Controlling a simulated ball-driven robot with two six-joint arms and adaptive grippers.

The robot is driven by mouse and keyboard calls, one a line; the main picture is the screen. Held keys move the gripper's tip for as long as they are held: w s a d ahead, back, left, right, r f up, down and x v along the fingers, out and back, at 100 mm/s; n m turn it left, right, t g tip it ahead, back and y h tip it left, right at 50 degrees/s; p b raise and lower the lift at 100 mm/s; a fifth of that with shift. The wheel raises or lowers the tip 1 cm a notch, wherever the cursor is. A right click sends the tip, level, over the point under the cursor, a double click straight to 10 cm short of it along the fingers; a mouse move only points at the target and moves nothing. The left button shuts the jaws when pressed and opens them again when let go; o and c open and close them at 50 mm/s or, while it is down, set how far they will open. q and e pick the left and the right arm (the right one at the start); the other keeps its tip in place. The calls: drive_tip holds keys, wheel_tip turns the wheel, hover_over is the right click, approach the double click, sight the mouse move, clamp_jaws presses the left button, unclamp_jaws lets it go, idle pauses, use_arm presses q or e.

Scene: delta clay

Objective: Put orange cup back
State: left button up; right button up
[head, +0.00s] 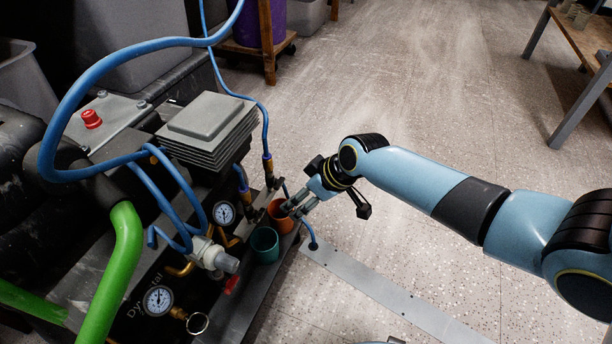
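The orange cup (281,217) stands upright on the narrow front ledge of the compressor, just behind a teal cup (265,245). My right gripper (288,209) reaches in from the right, with its fingertips at the right side of the orange cup's rim. The fingers overlap the rim in the picture, and I cannot tell whether they grip it or only lie beside it. My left gripper is not in view.
The compressor carries pressure gauges (158,300), blue hoses (95,85), a green pipe (118,270) and a red knob (91,118). A metal strip (385,290) lies on the floor. A wooden table (590,40) stands far right. The speckled floor (420,90) behind my arm is clear.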

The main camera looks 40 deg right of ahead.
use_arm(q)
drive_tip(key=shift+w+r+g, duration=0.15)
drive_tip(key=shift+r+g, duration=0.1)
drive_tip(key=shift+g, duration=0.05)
use_arm(e)
drive_tip(key=shift+s+d+r, duration=0.1)
drive_tip(key=shift+s+r, duration=0.15)
drive_tip(key=shift+r, duration=0.15)
drive_tip(key=s+a+r+m+t+h, duration=0.1)
drive_tip(key=s+a+r+m, duration=0.15)
drive_tip(key=s, duration=1.15)
drive_tip(key=s+r+t+h, duration=0.1)
drive_tip(key=s+r+t, duration=0.1)
drive_tip(key=s+r, duration=0.5)
wheel_tip(320, 180, up, 3)
drive_tip(key=shift+s+a+r+m, duration=0.1)
drive_tip(key=shift+s+a+m, duration=0.2)
drive_tip(key=shift+s+m, duration=0.1)
use_arm(q)
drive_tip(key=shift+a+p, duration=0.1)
drive_tip(key=shift+p, duration=0.3)
